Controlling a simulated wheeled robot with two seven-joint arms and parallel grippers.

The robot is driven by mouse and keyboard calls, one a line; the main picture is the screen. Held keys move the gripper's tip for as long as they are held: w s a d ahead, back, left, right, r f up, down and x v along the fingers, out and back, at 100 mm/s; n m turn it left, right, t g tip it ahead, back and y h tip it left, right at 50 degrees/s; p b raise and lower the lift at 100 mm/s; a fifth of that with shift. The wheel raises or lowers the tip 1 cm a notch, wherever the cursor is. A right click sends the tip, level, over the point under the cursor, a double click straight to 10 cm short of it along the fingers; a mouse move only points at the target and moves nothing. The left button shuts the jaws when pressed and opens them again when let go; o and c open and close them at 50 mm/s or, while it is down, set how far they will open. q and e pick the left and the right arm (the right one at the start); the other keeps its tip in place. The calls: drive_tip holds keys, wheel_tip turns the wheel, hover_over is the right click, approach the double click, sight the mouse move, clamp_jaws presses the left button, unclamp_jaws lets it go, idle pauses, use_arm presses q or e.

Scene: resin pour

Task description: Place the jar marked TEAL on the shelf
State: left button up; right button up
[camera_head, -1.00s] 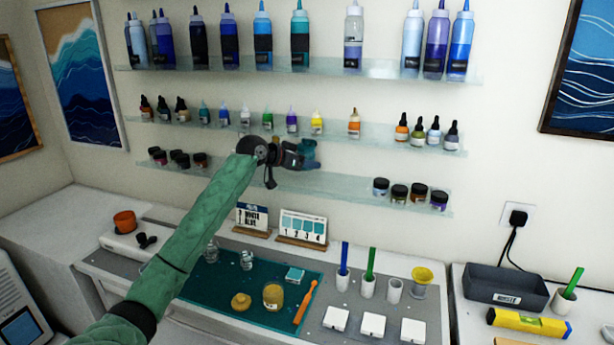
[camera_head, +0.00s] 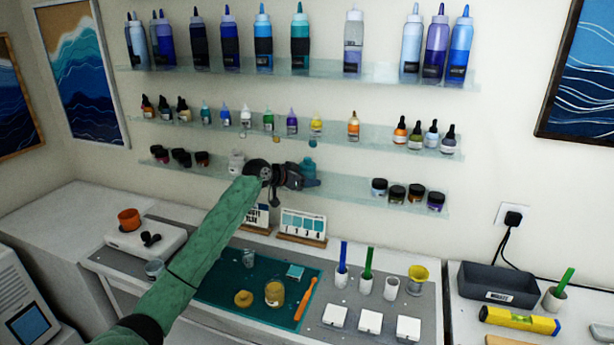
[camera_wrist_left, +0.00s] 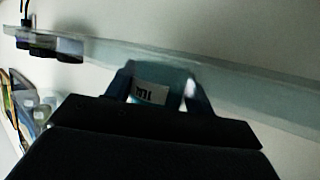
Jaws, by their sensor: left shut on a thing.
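My left gripper (camera_head: 303,179) is shut on a teal jar (camera_head: 309,166) in front of the lowest wall shelf (camera_head: 345,189), in the gap between its jars. In the left wrist view, the jar (camera_wrist_left: 165,76) sits between the two fingers of the left gripper (camera_wrist_left: 160,92). A white label with dark letters shows there, partly hidden, and I cannot read the whole word. The pale glass shelf edge (camera_wrist_left: 258,92) runs close behind the jar. I cannot tell whether the jar touches the shelf. My right gripper is not in view.
Small dropper bottles (camera_head: 316,124) line the shelf above. Below are sample cards (camera_head: 303,224) and a teal mat (camera_head: 235,306).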

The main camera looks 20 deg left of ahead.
use_arm(q)
drive_tip(key=shift+f, duration=0.1)
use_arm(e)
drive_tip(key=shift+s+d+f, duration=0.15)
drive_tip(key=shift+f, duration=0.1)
use_arm(q)
drive_tip(key=shift+f, duration=0.15)
drive_tip(key=o, duration=1.2)
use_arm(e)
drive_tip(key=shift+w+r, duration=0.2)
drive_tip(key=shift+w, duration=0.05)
use_arm(q)
drive_tip(key=shift+s+a, duration=0.1)
drive_tip(key=shift+s+a+r+b, duration=0.2)
drive_tip(key=shift+s+a+b, duration=0.05)
drive_tip(key=shift+b, duration=0.05)
drive_tip(key=shift+b+v, duration=1.9)
drive_tip(key=shift+v, duration=3.6)
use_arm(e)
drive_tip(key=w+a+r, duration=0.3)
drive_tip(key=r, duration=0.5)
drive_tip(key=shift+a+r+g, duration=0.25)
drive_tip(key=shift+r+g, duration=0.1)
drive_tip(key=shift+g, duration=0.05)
